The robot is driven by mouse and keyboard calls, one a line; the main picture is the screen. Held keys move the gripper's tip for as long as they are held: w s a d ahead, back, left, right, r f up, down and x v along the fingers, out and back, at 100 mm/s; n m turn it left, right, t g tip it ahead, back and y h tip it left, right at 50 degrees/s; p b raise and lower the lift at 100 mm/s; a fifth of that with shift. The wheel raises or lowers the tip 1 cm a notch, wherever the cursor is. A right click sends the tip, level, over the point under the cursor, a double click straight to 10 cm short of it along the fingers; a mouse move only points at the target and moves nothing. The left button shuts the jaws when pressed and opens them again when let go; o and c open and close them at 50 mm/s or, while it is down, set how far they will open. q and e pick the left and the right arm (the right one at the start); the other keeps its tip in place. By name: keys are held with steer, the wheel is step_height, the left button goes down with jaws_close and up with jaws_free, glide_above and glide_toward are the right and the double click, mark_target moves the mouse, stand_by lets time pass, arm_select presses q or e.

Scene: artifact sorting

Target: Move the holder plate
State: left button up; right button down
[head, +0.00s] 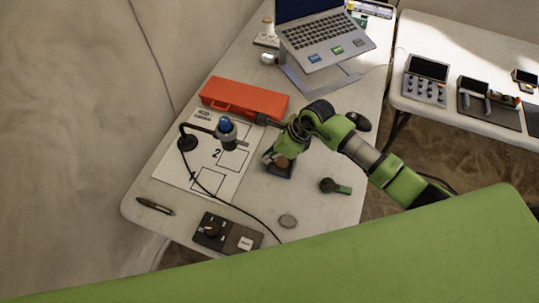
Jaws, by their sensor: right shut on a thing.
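A small dark plate (285,174), which looks like the holder plate, is near the middle of the white table in the head view. A brown rounded piece (281,162) shows on or just above it. My right gripper (276,155) reaches in from the right, points down and is shut at this plate and piece. Its wrist and fingers cover part of them. I cannot tell whether the plate is lifted or touches the table. My left gripper is not in view.
A red case (244,98) lies behind the gripper. A lamp-like stand (227,133) rises at the left over a white printed sheet (205,160). A laptop (325,41) stands at the back.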

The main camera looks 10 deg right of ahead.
steer(key=y+b, duration=0.1)
steer(key=b, duration=0.1)
steer(key=s+d+t+y+b, duration=0.1)
steer(key=b, duration=0.1)
steer(key=shift+d+r+t+y, duration=0.25)
steer(key=shift+r+t+y, duration=0.05)
steer(key=shift+r, duration=0.1)
steer(key=shift+d+r+y+b, duration=0.1)
steer(key=shift+r+y+b, duration=0.3)
steer(key=shift+r+b, duration=0.3)
steer(key=shift+r+t, duration=0.1)
steer(key=shift+t, duration=0.2)
steer(key=c, duration=2)
jaws_free()
steer(key=shift+c, duration=0.2)
steer(key=shift+s+d+r, duration=0.15)
steer(key=shift+d+r, duration=0.1)
steer(key=v, duration=1.1)
